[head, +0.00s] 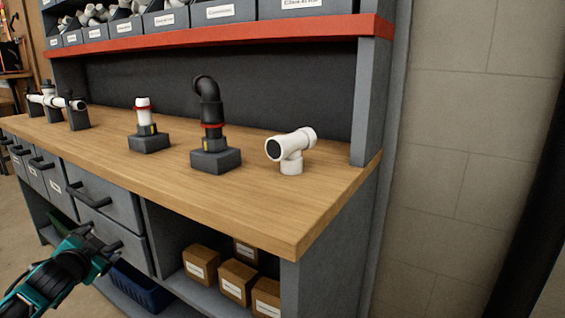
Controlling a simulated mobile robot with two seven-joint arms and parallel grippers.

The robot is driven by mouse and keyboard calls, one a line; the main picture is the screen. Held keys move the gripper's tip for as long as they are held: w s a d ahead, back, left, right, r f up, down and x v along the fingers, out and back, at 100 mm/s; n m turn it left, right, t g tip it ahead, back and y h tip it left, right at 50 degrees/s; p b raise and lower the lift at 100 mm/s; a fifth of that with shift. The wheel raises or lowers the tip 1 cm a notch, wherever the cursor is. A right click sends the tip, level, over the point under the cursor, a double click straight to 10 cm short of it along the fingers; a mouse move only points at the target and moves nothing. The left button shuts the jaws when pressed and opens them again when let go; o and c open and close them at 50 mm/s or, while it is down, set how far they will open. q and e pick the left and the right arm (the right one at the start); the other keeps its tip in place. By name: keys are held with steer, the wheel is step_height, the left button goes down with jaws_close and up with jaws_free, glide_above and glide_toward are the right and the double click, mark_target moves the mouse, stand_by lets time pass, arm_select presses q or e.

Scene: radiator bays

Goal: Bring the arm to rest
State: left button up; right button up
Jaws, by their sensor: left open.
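My left gripper (105,247) is at the lower left, in front of the workbench drawers and below the bench top. It is open, and I see nothing between its fingers. Its arm comes in from the lower left corner. My right gripper is not in view.
The wooden bench top (120,148) holds a white tee fitting (291,150), a black elbow pipe (209,105) in a block, a short white pipe (143,115) in a block, and a white pipe assembly (55,102). Boxes (237,281) and a blue crate (140,288) sit below.

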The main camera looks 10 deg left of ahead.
arm_select(q)
steer(key=s+d+f+g+h, duration=0.15)
steer(key=s+d+f, duration=0.35)
steer(key=d, duration=0.5)
steer(key=s+d+f+h, duration=0.3)
steer(key=s+d+f, duration=0.25)
steer(key=d, duration=0.35)
steer(key=s+d+f+g+h, duration=0.15)
steer(key=s+d+f, duration=0.35)
steer(key=d, duration=0.5)
steer(key=s+d+n+h, duration=0.2)
steer(key=s+d, duration=0.4)
steer(key=d, duration=0.3)
steer(key=s+a+r+p, duration=0.1)
steer(key=r+p, duration=0.6)
steer(key=p, duration=0.2)
steer(key=s+a+r+p, duration=0.1)
steer(key=a+r+p, duration=0.1)
steer(key=r+p, duration=0.5)
steer(key=p, duration=0.3)
steer(key=shift+s+a+y, duration=0.3)
steer(key=shift+y, duration=0.1)
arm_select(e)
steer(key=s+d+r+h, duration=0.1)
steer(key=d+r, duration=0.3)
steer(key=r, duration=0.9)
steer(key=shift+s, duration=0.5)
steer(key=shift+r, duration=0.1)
